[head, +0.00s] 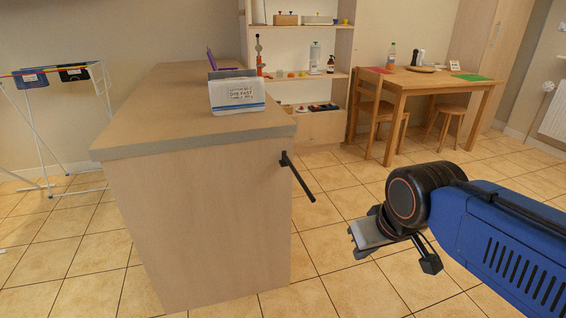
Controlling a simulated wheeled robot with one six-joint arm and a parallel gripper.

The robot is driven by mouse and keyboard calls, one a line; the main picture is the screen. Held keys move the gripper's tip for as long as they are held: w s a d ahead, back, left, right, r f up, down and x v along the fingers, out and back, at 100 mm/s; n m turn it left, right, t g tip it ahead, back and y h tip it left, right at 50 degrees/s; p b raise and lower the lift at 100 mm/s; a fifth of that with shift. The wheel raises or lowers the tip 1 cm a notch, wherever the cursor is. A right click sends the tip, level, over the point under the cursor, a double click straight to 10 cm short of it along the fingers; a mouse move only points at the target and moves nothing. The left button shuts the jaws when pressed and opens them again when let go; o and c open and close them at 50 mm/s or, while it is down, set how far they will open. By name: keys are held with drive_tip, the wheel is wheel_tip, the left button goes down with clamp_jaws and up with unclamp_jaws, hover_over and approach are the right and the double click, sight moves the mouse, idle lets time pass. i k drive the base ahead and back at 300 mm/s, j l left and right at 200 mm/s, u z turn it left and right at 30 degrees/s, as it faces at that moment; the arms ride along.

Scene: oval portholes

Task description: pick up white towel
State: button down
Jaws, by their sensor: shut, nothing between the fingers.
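I cannot make out a white towel for certain in the head view. A white packet-like item (237,94) with dark lettering and a blue lower band stands on the near end of the wooden counter (165,105). My gripper (362,238) is at the right of centre, in front of the tiled floor, to the right of the counter and apart from it. It is shut and empty; its fingertips are small and partly hidden by the wrist.
A black bar handle (297,177) sticks out from the counter's right side. A drying rack (103,90) with dark cloths stands at left. A shelf (300,76), a wooden table (425,82), a chair (378,112) and a stool (447,108) are behind. Tiled floor between is clear.

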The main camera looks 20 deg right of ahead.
sight(228, 97)
drive_tip(key=i+l+u, duration=0.2)
drive_tip(key=l, duration=0.15)
drive_tip(key=i+l+u, duration=0.2)
drive_tip(key=l, duration=0.2)
drive_tip(key=i+l+u, duration=0.15)
drive_tip(key=l, duration=0.25)
drive_tip(key=j+z, duration=0.1)
drive_tip(key=z, duration=0.4)
drive_tip(key=j+z, duration=0.1)
drive_tip(key=z, duration=0.4)
drive_tip(key=j+z, duration=0.1)
drive_tip(key=z, duration=0.4)
drive_tip(key=j+z, duration=0.1)
drive_tip(key=z, duration=0.4)
drive_tip(key=k+z, duration=0.1)
drive_tip(key=z, duration=0.4)
drive_tip(key=k+z, duration=0.1)
drive_tip(key=z, duration=0.35)
drive_tip(key=k+j+z, duration=0.15)
drive_tip(key=k+z, duration=0.35)
drive_tip(key=k+j+u, duration=0.1)
drive_tip(key=k+u, duration=0.35)
drive_tip(key=u, duration=0.45)
drive_tip(key=k+j+u, duration=0.1)
drive_tip(key=u, duration=0.35)
drive_tip(key=k+j+u, duration=0.1)
drive_tip(key=u, duration=0.35)
